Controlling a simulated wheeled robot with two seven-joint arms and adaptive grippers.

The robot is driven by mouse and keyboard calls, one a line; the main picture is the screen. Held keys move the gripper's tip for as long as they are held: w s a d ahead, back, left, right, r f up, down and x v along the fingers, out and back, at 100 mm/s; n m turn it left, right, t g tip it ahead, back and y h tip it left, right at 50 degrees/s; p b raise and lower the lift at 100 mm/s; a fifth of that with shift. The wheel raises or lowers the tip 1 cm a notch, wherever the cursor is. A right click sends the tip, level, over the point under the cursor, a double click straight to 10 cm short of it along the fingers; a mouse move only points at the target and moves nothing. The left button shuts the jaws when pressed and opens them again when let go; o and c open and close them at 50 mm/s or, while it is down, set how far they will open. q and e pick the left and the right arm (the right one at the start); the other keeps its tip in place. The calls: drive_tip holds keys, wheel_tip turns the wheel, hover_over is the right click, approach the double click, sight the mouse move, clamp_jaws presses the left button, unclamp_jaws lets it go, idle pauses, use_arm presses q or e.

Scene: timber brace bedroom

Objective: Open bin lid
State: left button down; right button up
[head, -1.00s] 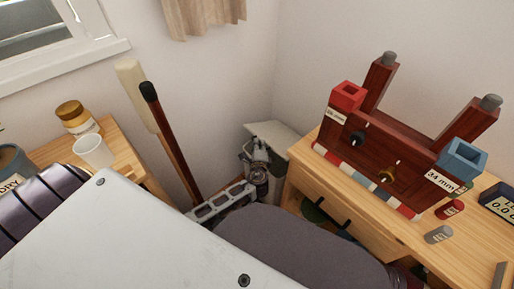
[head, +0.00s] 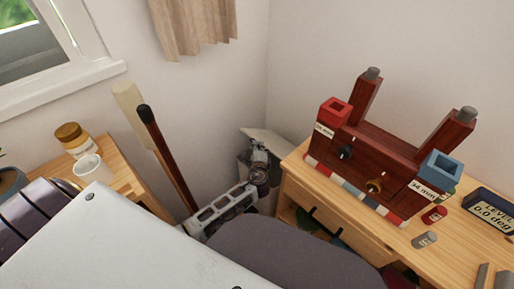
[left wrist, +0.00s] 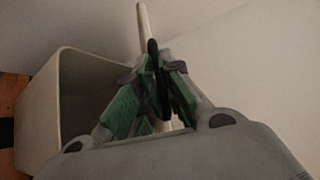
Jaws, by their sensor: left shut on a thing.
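The pale bin (head: 246,178) stands on the floor in the corner, left of the desk, and is mostly hidden behind my left arm. Its lid (head: 277,141) is tilted up above the body. My left gripper (head: 258,158) is at the lid. In the left wrist view the bin (left wrist: 58,110) is open at left, showing its dark inside. The lid shows there as a thin cream strip (left wrist: 143,22), nearly edge-on. The green-padded fingers of my left gripper (left wrist: 160,90) are shut on the lid, with a dark part between them. My right gripper is not in view.
A wooden desk (head: 440,232) with a dark red brace model (head: 375,160) stands at right. A small table (head: 125,170) with a jar and a white cup is at left. A cricket bat (head: 127,98) and a dark-handled pole lean in between.

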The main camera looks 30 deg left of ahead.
use_arm(q)
drive_tip(key=c, duration=1.6)
unclamp_jaws()
drive_tip(key=shift+r, duration=0.1)
drive_tip(key=shift+o, duration=0.2)
drive_tip(key=shift+s, duration=0.1)
drive_tip(key=v, duration=0.7)
drive_tip(key=shift+s, duration=0.2)
drive_tip(key=shift+s+d, duration=0.1)
